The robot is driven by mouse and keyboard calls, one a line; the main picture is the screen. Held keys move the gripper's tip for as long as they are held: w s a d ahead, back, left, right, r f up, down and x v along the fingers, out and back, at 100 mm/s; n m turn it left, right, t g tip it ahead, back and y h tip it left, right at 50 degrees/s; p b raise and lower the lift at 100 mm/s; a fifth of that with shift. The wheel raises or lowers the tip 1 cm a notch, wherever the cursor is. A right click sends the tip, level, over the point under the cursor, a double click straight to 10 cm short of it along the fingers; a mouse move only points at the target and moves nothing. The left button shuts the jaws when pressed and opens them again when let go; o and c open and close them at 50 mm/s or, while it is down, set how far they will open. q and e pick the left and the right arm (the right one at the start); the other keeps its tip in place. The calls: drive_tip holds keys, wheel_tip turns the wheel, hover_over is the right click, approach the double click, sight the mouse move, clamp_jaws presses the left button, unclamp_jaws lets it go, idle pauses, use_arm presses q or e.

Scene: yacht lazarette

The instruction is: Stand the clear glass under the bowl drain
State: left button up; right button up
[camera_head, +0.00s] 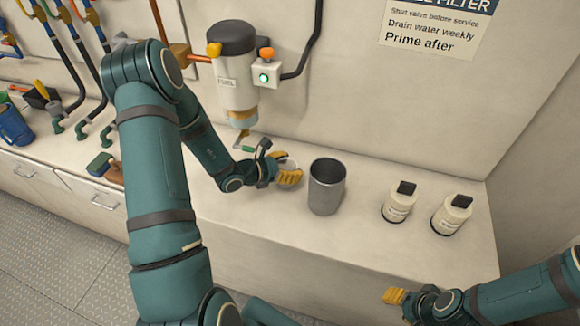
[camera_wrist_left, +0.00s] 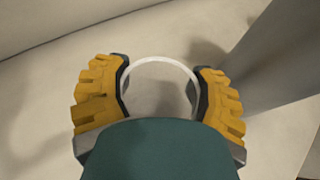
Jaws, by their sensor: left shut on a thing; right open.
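The clear glass (camera_wrist_left: 161,61) shows as a pale round rim between the fingers in the left wrist view. In the head view only a bit of the glass (camera_head: 287,162) shows beside the yellow fingers. My left gripper (camera_head: 287,176) is shut on it, low over the counter; I cannot tell whether it touches the counter. The filter's drain (camera_head: 241,138) hangs below the bowl (camera_head: 241,118), behind and left of the gripper. My right gripper (camera_head: 394,296) is open and empty at the lower right, in front of the counter.
A grey metal cup (camera_head: 326,188) stands close to the right of my left gripper. Two white bottles (camera_head: 398,203) (camera_head: 451,214) with black caps stand further right. A sponge (camera_head: 100,164) lies left, near hoses. The counter front right of the cup is clear.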

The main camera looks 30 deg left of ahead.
use_arm(q)
drive_tip(key=o, duration=1.3)
drive_tip(key=shift+f, duration=0.15)
drive_tip(key=shift+o, duration=0.2)
